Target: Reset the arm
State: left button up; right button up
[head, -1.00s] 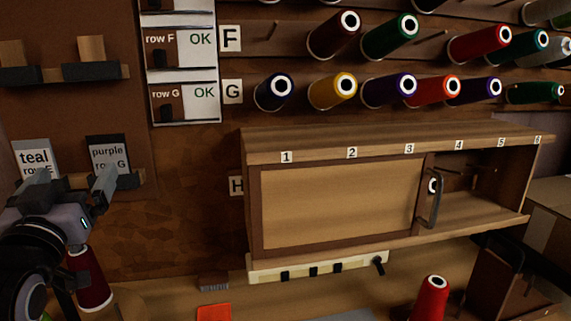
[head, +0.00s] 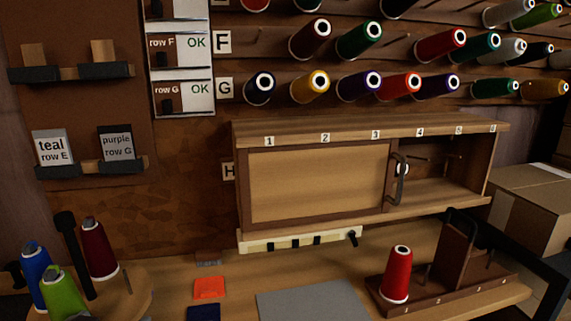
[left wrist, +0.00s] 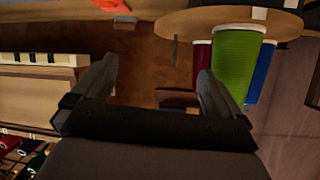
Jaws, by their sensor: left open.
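My left gripper (left wrist: 155,88) shows only in the left wrist view. Its two fingers are spread wide with nothing between them. It is out of the head view. A lime green spool (left wrist: 238,65), a blue spool (left wrist: 266,60) and a dark red spool (left wrist: 202,55) stand on a round wooden stand (left wrist: 180,22), past the right finger in that view and apart from it. My right gripper is in neither view.
In the head view, the wall cabinet (head: 318,185) has its sliding door across the left part. A red spool (head: 397,277) stands on a wooden rack on the bench. Cards in small holders (head: 50,148) hang at left. Thread spools fill the upper wall.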

pick_arm(q)
jog(key=s+d+f+m+g+h, duration=0.1)
jog(key=s+d+f+g, duration=0.3)
jog(key=s+f, duration=0.5)
jog(key=s+d+f+m+g+h, duration=0.1)
jog(key=s+f+g, duration=0.4)
jog(key=s+f, duration=0.5)
jog(key=w+d+f+t+h+p, duration=0.2)
jog(key=w+d+t+p, duration=0.1)
jog(key=w+t+p, duration=0.1)
jog(key=shift+w+f+m+t, duration=0.15)
jog(key=shift+w+m+t, duration=0.3)
jog(key=shift+t, duration=0.95)
jog(key=shift+w, duration=0.1)
